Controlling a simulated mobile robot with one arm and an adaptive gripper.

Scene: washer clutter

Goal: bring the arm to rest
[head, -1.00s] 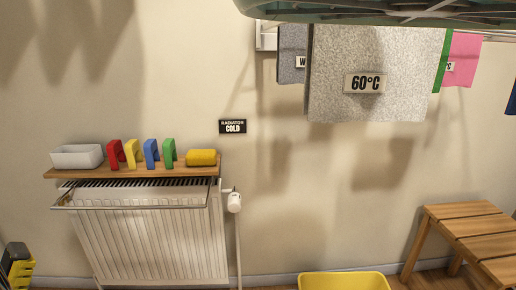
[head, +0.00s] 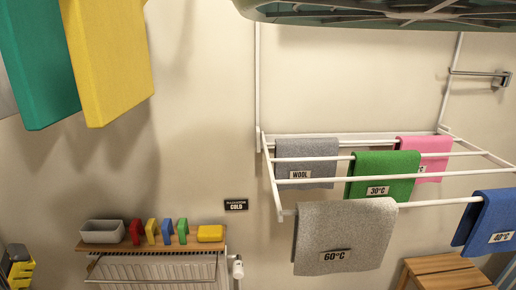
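My gripper and arm are not in view in the head view, so whether the gripper is open or shut does not show. The task names no other object. A white wall-mounted drying rack (head: 340,182) fills the right half. Over its bars hang a grey cloth labelled WOOL (head: 307,164), a green cloth labelled 30°C (head: 383,172), a pink cloth (head: 425,157), a lighter grey cloth labelled 60°C (head: 343,236) and a blue cloth labelled 40°C (head: 484,221).
A shelf (head: 150,247) above a radiator (head: 155,272) holds a pale tray (head: 101,231), several coloured pegs and a yellow block (head: 210,233). Green (head: 38,60) and yellow (head: 107,55) pieces hang top left. A greenish ribbed object (head: 390,10) overhangs the top. A wooden stool (head: 445,271) stands lower right.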

